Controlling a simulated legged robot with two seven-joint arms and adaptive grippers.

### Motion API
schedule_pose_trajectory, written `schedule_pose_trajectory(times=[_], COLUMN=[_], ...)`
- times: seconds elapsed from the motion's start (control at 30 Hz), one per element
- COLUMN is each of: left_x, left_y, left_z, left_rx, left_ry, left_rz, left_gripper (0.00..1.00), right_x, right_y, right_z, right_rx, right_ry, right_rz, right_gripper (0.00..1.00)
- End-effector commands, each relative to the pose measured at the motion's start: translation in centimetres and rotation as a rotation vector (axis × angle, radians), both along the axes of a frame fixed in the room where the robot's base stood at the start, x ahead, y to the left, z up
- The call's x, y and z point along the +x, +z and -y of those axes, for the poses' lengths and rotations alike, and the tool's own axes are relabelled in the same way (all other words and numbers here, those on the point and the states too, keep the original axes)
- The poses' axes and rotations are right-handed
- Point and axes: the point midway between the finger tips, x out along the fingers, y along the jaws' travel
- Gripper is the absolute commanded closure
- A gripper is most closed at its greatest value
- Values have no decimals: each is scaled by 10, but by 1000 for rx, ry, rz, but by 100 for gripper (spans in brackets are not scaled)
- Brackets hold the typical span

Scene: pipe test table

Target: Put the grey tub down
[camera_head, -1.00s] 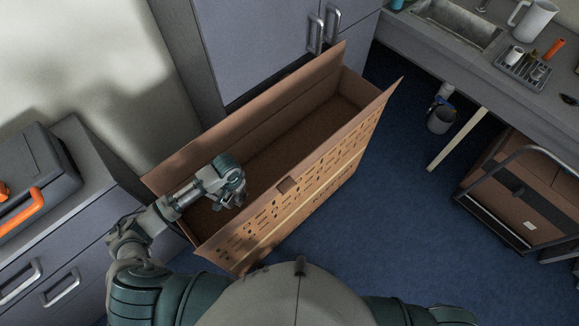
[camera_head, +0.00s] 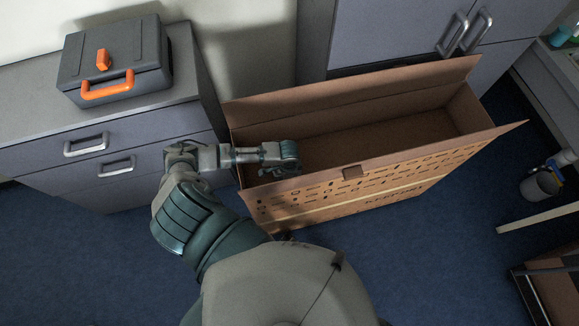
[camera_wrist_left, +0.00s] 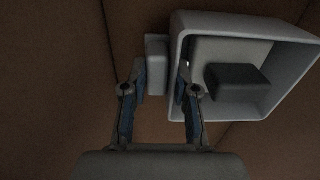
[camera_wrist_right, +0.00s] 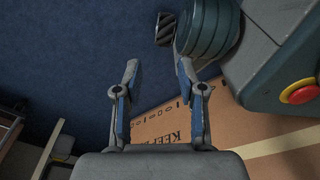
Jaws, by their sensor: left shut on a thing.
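The grey tub (camera_wrist_left: 290,38) shows in the left wrist view, with a dark grey block (camera_wrist_left: 238,82) inside it. My left gripper (camera_wrist_left: 160,80) is shut on a pale grey piece at the tub's left side. In the head view my left gripper (camera_head: 284,168) reaches down into the left end of the cardboard box (camera_head: 390,195). The tub cannot be made out there. Brown cardboard surrounds the tub; I cannot tell whether it touches the box floor. My right gripper (camera_wrist_right: 157,75) is open and empty, above the blue floor and beside the box's printed side.
A grey toolbox (camera_head: 140,55) with an orange handle stands on the drawer cabinet (camera_head: 60,125) at left. A tall cupboard (camera_head: 385,35) stands behind the box. A small grey bucket (camera_head: 540,186) and a table leg (camera_head: 535,218) are at right. Blue floor is clear in front.

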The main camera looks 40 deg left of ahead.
Motion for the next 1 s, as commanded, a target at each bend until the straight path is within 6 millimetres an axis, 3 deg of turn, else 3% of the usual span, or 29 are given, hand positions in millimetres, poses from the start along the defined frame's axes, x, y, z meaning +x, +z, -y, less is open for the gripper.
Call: schedule_pose_trajectory(times=[0.17,0.47,0.5,0.6,1.0], left_x=[0,0,-1,-1,0], left_y=[-26,-28,-29,-29,-20], left_z=[0,0,0,0,0], left_rx=[1,1,1,1,0], left_ry=[0,0,0,0,0], left_rz=[-1,1,-1,-1,0], left_gripper=[100,100,69,46,46], right_x=[13,15,15,15,16], right_y=[5,7,7,6,8], right_z=[-2,-3,-3,-2,-2], right_rx=[2,1,1,0,1], right_ry=[-2,-2,-2,-2,-1], right_rz=[8,7,7,6,11], right_gripper=[60,60,60,60,60])
